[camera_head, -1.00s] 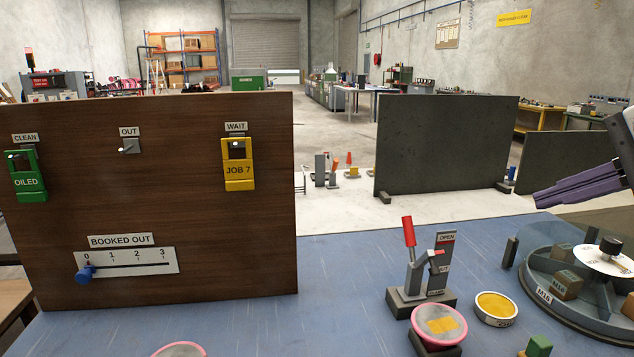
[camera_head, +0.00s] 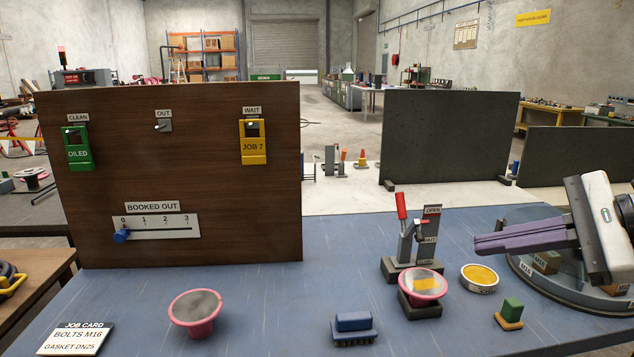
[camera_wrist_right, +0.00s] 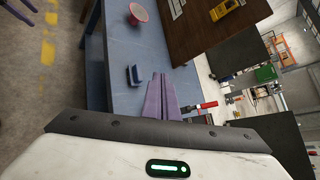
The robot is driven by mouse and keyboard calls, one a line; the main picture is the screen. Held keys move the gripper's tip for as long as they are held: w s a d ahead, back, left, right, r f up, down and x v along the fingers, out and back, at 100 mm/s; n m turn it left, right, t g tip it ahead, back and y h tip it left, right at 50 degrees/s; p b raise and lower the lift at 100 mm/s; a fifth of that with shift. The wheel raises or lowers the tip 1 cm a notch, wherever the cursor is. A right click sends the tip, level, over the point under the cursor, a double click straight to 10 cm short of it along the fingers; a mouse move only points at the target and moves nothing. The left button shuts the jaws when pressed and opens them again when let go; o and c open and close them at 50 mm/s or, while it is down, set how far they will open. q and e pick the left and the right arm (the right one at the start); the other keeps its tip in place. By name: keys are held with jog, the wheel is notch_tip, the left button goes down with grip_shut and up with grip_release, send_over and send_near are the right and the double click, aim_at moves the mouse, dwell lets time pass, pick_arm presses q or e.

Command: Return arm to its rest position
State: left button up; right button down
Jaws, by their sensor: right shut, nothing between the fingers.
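My right gripper (camera_head: 478,243) comes in from the right in the head view, above the round turntable (camera_head: 521,268). Its purple fingers lie together, shut and empty, pointing left. The fingers also show in the right wrist view (camera_wrist_right: 161,80), over the blue table. My right wrist's white housing hides part of the turntable. My left gripper is in neither view.
Another pink bowl (camera_head: 196,312), a blue brush-like block (camera_head: 353,325) and a job card (camera_head: 80,339) are nearer the front. A wooden board (camera_head: 200,100) stands upright at left.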

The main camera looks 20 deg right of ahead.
jog(key=w+a+f+m+t+y+b, duration=0.3)
jog(key=a+f+m+t+y, duration=0.4)
jog(key=f+m, duration=0.6)
notch_tip(320, 180, down, 15)
jog(key=m+t+h+b, duration=0.2)
jog(key=m+h, duration=0.8)
jog(key=m, duration=1.1)
jog(key=s+a+f+m+g+h+b, duration=0.1)
jog(key=s+a+f+m+g+h, duration=0.15)
jog(key=f+m, duration=0.4)
jog(key=s+a+f+m+g+h+b, duration=0.1)
jog(key=s+f+m+g, duration=0.15)
jog(key=f, duration=0.75)
jog(key=s+a+f+m+g+y+b, duration=0.1)
jog(key=s+a+f+m+g, duration=0.4)
jog(key=s+a+f, duration=0.5)
notch_tip(320, 180, down, 2)
jog(key=shift+s+f+m, duration=0.25)
jog(key=shift+s+m, duration=0.45)
jog(key=shift+s, duration=0.25)
jog(key=shift+y, duration=0.25)
